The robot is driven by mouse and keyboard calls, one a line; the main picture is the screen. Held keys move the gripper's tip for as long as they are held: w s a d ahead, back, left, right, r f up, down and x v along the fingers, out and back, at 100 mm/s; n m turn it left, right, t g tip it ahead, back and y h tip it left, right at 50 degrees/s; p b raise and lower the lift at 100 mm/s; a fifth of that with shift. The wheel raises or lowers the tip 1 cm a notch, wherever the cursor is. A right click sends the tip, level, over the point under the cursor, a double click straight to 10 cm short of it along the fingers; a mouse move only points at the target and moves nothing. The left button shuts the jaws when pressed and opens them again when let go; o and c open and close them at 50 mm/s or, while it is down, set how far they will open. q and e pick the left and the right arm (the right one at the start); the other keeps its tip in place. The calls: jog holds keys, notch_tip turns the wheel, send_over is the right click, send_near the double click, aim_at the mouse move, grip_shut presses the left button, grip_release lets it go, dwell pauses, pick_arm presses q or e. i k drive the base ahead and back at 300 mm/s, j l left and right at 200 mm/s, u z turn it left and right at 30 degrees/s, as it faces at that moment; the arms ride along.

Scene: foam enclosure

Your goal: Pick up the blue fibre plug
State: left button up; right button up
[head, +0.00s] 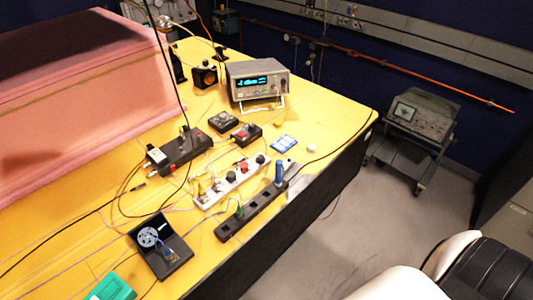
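A blue plug (279,172), which looks like the blue fibre plug, stands upright at the far right end of a black strip with square openings (262,208). The strip lies along the right front edge of the yellow table (330,125). A smaller green plug (239,211) stands near the strip's other end. Neither of my grippers shows in the head view. A white and black rounded part at the bottom right seems to be my arm, with no fingers visible. Nothing is seen touching the blue plug.
A white strip with knobs (232,181) lies just behind the black strip. A black box (180,152), an instrument with a lit display (258,82) and an open black case (160,247) stand on the table. Thin cables cross it. A pink foam block (75,75) fills the left.

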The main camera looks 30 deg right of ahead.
aim_at(167, 251)
jog(key=l+u, duration=0.35)
jog(key=k+l+u, duration=0.15)
jog(key=u, duration=0.2)
jog(key=k+l+u, duration=0.1)
jog(key=u, duration=0.25)
jog(key=l, duration=0.1)
